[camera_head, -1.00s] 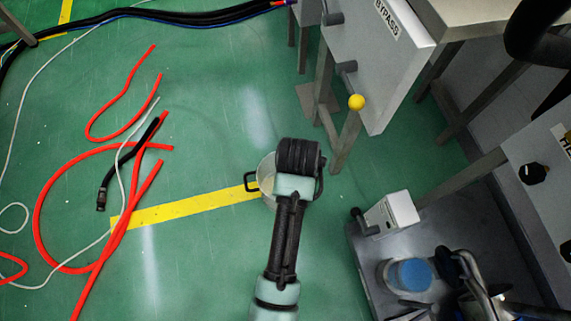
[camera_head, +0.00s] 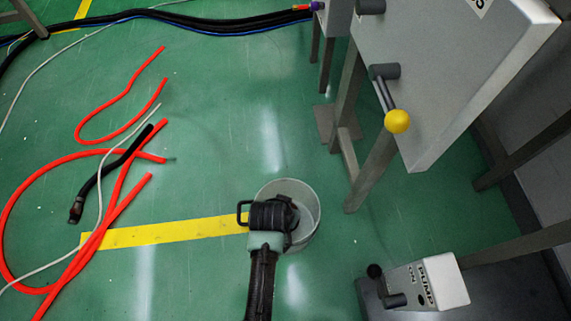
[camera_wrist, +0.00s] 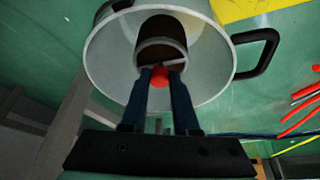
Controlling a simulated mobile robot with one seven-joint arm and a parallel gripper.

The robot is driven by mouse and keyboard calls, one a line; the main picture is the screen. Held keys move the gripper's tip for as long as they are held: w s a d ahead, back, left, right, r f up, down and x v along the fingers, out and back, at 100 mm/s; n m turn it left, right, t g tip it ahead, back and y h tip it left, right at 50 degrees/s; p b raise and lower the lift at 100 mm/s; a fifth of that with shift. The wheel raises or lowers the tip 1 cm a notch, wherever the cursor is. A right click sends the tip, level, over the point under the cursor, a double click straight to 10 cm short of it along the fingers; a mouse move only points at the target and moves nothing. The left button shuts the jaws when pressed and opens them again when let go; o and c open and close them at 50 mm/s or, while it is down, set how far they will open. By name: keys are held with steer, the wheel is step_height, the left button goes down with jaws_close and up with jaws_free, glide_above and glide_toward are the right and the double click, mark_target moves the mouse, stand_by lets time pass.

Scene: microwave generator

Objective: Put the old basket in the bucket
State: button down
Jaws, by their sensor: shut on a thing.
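The bucket (camera_head: 310,220) is pale grey and round and stands on the green floor, with a black handle at its left. My gripper (camera_wrist: 161,72) is over its mouth; in the head view my wrist covers the bucket's left part and the fingertips are hidden. In the wrist view, the two blue fingers are shut on a dark brown, cup-shaped thing with a grey rim, which I take for the old basket (camera_wrist: 162,32). A red spot shows between the fingers. The basket appears within the outline of the bucket (camera_wrist: 105,62); its depth inside is unclear.
A grey cabinet (camera_head: 440,90) with a yellow-knobbed lever (camera_head: 397,121) stands right of the bucket on metal legs. A white pump box (camera_head: 440,283) is at lower right. Red hoses (camera_head: 115,200) and cables lie at left. The floor between hoses and bucket is clear.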

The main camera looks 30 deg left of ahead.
steer(key=shift+w+f+b, duration=0.1)
steer(key=shift+f+b, duration=1.35)
steer(key=shift+f, duration=0.9)
steer(key=shift+f, duration=0.15)
steer(key=c, duration=0.7)
jaws_free()
steer(key=shift+o, duration=0.2)
steer(key=p+v, duration=0.8)
steer(key=v, duration=0.4)
steer(key=shift+p, duration=0.35)
